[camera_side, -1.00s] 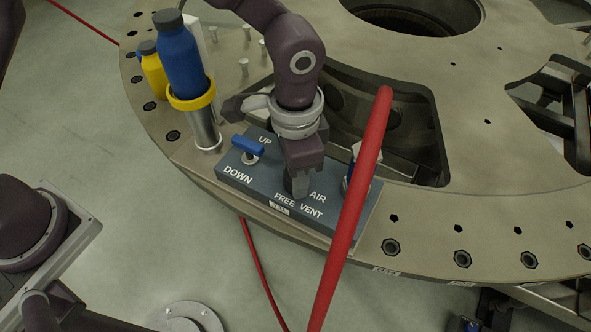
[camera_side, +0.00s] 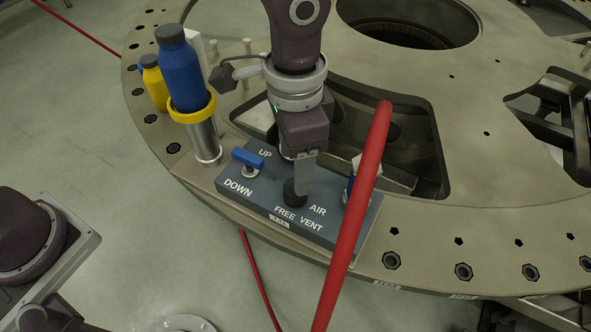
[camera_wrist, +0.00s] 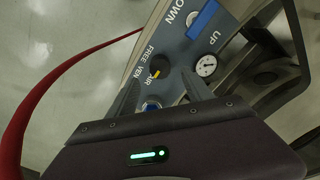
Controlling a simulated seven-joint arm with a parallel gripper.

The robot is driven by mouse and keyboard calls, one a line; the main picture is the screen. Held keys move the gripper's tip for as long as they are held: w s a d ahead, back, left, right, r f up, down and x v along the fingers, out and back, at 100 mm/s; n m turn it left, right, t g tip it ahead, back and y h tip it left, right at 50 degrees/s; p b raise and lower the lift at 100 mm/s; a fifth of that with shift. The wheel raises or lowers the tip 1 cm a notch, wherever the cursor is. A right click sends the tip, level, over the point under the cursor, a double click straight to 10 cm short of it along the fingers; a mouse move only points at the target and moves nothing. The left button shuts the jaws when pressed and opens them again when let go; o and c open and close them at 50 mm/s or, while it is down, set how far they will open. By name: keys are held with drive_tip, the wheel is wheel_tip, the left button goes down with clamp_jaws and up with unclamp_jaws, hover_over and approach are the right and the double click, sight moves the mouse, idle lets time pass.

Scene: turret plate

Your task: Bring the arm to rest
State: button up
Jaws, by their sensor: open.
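My gripper (camera_side: 305,172) points down over the grey-blue control panel (camera_side: 262,205) in the side view. In the wrist view my gripper (camera_wrist: 161,88) is open, with its two fingers apart and nothing between their tips. The black knob (camera_side: 293,192) lies just below the fingertips in the side view. The knob (camera_wrist: 160,68) shows ahead of the fingertips in the wrist view, with a yellow mark near the AIR lettering. The fingers look clear of the knob, though the exact gap is hard to tell.
A blue lever (camera_side: 247,158) sits by UP and DOWN. A red hose (camera_side: 358,205) rises across the panel's right end. A blue bottle (camera_side: 181,75) stands in a yellow-ringed holder (camera_side: 204,137); a yellow bottle (camera_side: 153,85) is behind. The turret plate (camera_side: 430,220) has a large opening.

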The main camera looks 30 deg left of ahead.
idle(0.3)
drive_tip(key=s+a+r+n+t, duration=0.2)
drive_tip(key=s+a+r+n, duration=0.15)
drive_tip(key=a+r, duration=0.9)
drive_tip(key=s+a+n+t, duration=0.3)
drive_tip(key=s+a+n, duration=0.2)
drive_tip(key=s+a, duration=0.6)
drive_tip(key=shift+s+a+r+t, duration=0.3)
drive_tip(key=shift+s+r, duration=0.15)
drive_tip(key=shift+s, duration=0.35)
